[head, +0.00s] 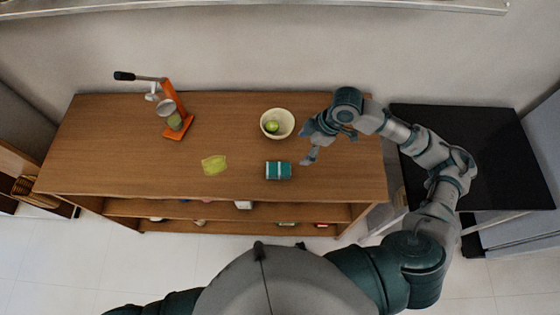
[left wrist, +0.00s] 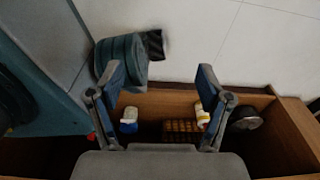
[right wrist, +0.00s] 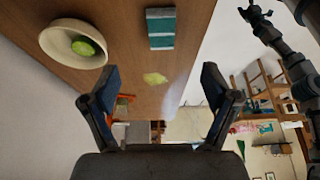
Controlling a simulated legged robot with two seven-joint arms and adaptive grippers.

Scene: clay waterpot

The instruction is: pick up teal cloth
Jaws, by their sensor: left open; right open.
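The teal cloth (head: 278,170), folded with a pale band across it, lies on the wooden counter near its front edge. It also shows in the right wrist view (right wrist: 161,28), at the top. My right gripper (head: 306,146) is open and empty above the counter, just right of the cloth and apart from it. Its two fingers (right wrist: 160,90) stand wide in the right wrist view. My left gripper (left wrist: 158,85) is open and empty in the left wrist view, over low shelving. It does not show in the head view.
A cream bowl (head: 290,121) with a green fruit (head: 271,126) stands behind the cloth. A yellow-green cloth (head: 214,165) lies to the left. An orange press (head: 178,115) stands at the back left. The wooden counter (head: 110,150) has free room between them. A black-topped surface (head: 500,150) is at right.

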